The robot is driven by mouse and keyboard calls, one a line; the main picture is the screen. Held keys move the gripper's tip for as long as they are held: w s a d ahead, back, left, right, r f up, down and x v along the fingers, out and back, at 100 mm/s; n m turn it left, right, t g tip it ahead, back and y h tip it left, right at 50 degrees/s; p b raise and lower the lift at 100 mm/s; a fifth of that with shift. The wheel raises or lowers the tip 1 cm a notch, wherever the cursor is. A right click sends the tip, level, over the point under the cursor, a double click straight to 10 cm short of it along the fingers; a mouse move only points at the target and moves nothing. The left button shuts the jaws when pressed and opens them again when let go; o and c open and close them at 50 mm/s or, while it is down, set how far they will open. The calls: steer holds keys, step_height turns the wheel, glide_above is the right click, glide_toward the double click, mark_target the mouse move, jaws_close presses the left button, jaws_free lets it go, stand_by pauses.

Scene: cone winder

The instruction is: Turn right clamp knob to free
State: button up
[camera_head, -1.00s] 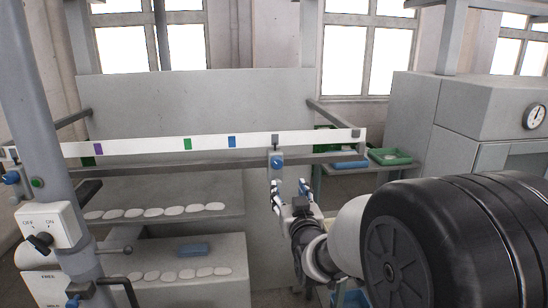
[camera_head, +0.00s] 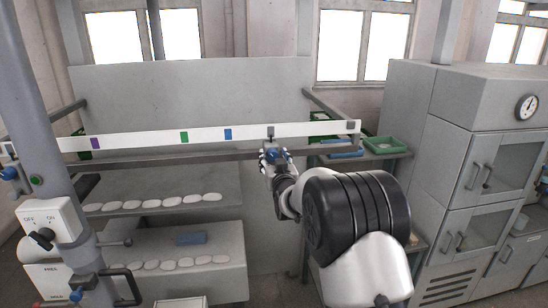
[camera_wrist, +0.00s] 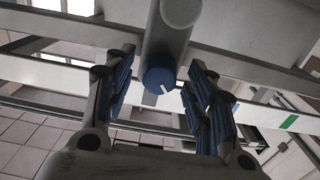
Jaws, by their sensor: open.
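The right clamp knob is a round blue knob (camera_wrist: 155,80) with a white pointer line, seen in the wrist view on the end of a grey cylindrical post. The line is tilted, its upper end leaning left. My gripper (camera_wrist: 163,92) is open, with one blue-padded finger on each side of the knob; a gap shows on both sides, so neither finger appears to touch it. In the head view my gripper (camera_head: 274,158) is at the white rail's right part, just below a grey clamp block (camera_head: 270,132). There the fingers largely cover the knob.
A long white rail (camera_head: 205,136) with purple, green and blue marks runs across. A post at left carries an OFF/ON switch box (camera_head: 47,221). A green tray (camera_head: 384,146) sits behind to the right. White discs lie on shelves at left. A grey cabinet (camera_head: 445,150) stands at right.

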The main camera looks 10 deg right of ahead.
steer(key=shift+w, duration=0.1)
steer(key=shift+c, duration=0.2)
steer(key=c, duration=1)
steer(key=shift+c, duration=0.2)
steer(key=shift+f+m+b, duration=0.1)
steer(key=shift+m+b, duration=0.3)
steer(key=shift+b, duration=0.4)
steer(key=m+b, duration=0.2)
steer(key=b, duration=0.2)
steer(key=shift+f+m+b, duration=0.15)
steer(key=shift+m+b, duration=0.15)
steer(key=shift+m, duration=0.1)
steer(key=m+b, duration=0.3)
steer(key=b, duration=0.1)
steer(key=shift+m, duration=0.3)
steer(key=m+b, duration=0.4)
steer(key=m, duration=0.1)
steer(key=shift+a+b, duration=0.1)
steer(key=shift+b, duration=0.3)
steer(key=shift+r+m+b, duration=0.2)
steer(key=shift+m+b, duration=0.3)
steer(key=shift+m, duration=0.5)
steer(key=shift+r+m+b, duration=0.15)
steer(key=shift+m+b, duration=0.35)
steer(key=shift+m, duration=0.5)
